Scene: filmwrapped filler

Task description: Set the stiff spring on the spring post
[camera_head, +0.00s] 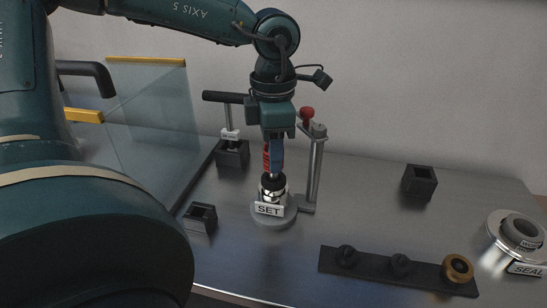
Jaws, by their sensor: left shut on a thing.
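My left gripper (272,165) points straight down above the round grey base labelled SET (268,220), near the middle of the table. It is shut on a red spring (266,157), which I take to be the stiff spring; only a narrow strip shows beside a finger. Below the fingers a short black and silver fitting (272,187) stands on the SET base, where the spring post appears to be. The fingers hide the post itself, and I cannot tell whether the spring touches it. My right gripper is not in view.
A lever stand with a red knob (307,113) rises close right of the gripper. A black-handled tool (230,134) stands in a block behind left. Open black boxes (200,218) (419,181), a dark strip with pegs (375,266) and a SEAL dish (512,242) surround clear table. Glass panels stand left.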

